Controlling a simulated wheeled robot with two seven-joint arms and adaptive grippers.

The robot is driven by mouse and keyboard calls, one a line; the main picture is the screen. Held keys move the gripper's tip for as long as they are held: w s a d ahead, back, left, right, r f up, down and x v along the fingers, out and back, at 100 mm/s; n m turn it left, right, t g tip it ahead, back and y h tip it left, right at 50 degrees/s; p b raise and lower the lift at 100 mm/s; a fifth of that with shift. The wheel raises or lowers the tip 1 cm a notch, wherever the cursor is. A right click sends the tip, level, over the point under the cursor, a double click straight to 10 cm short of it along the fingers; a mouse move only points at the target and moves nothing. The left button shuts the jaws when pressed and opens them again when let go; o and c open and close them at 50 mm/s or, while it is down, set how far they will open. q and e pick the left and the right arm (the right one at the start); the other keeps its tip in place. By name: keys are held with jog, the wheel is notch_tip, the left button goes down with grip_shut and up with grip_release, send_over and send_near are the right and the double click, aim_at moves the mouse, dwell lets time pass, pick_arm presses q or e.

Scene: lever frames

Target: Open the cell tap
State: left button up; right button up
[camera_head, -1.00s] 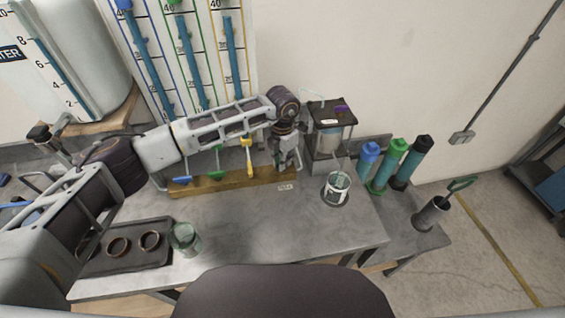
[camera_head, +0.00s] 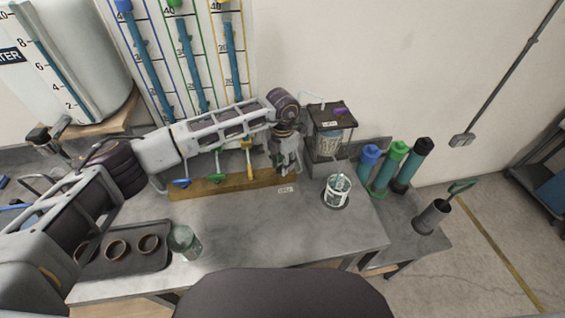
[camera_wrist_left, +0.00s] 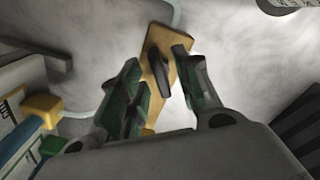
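My left gripper (camera_head: 288,167) hangs over the right end of the wooden tap rail (camera_head: 215,186), beside a small label (camera_head: 286,190). In the left wrist view, the two fingers of the gripper (camera_wrist_left: 158,62) stand apart. A dark tap lever (camera_wrist_left: 158,48) on the yellow-brown rail (camera_wrist_left: 183,50) shows in the gap between the fingertips. I cannot tell whether either finger touches it. In the head view the gripper hides this lever. Blue (camera_head: 181,182), green (camera_head: 217,174) and yellow (camera_head: 248,170) tap levers stand along the rail to the left. My right gripper is not in view.
Blue, green and black capped cylinders (camera_head: 386,170) stand further right. A dark tray with rings (camera_head: 147,262) and a glass (camera_head: 185,243) lie front left. The middle of the bench is clear.

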pick_arm(q)
notch_tip(320, 180, up, 12)
dwell(0.9)
dwell(0.6)
